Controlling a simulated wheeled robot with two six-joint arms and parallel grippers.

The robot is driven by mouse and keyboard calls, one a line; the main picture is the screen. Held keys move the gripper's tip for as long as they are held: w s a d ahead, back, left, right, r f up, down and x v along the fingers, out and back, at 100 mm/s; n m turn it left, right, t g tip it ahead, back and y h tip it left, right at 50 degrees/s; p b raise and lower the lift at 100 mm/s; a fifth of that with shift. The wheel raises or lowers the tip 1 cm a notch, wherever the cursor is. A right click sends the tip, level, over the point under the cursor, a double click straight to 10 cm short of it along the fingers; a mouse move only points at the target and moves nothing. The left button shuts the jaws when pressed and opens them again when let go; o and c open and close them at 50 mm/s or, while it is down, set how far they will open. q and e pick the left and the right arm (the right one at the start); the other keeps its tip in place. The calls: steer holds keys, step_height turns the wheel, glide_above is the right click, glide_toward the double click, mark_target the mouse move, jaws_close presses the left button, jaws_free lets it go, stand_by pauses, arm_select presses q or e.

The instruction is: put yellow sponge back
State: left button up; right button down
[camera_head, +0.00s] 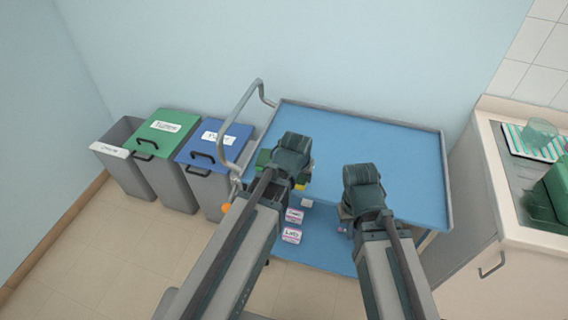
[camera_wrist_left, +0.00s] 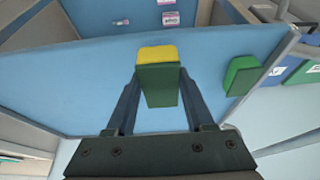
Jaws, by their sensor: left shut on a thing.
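A sponge with a yellow layer and a green layer (camera_wrist_left: 157,84) sits between the fingers of my left gripper (camera_wrist_left: 157,92) in the left wrist view. The gripper is shut on it, over the blue cart top (camera_wrist_left: 80,85). In the head view my left gripper (camera_head: 285,185) mostly hides the sponge, and only yellow and green bits (camera_head: 301,183) show. A second green block (camera_wrist_left: 242,76) lies apart from the held sponge, near the cart's edge. My right gripper (camera_head: 346,212) is over the cart's front right part, its fingers mostly hidden by its wrist.
The blue cart (camera_head: 390,150) has a raised rim and a metal handle (camera_head: 238,115) at its left. Small labelled boxes (camera_head: 292,235) show on its lower shelf. The cart top's back right is clear.

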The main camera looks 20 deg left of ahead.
arm_select(q)
steer(key=w+a, duration=0.4)
steer(key=w, duration=0.1)
steer(key=w+a+f, duration=0.1)
steer(key=w+a, duration=0.1)
steer(key=shift+w+a+b, duration=0.3)
steer(key=shift+a+b, duration=0.05)
steer(key=shift+a, duration=0.05)
steer(key=shift+w+a, duration=0.1)
steer(key=shift+w+a, duration=0.2)
steer(key=shift+w, duration=0.05)
step_height(320, 180, down, 4)
steer(key=b, duration=0.3)
steer(key=shift+w+a+r+b, duration=0.15)
steer(key=shift+r+b, duration=0.05)
steer(key=shift+b, duration=0.15)
steer(key=shift+f, duration=0.2)
steer(key=o, duration=1.2)
steer(key=shift+r, duration=0.1)
steer(key=shift+r, duration=0.15)
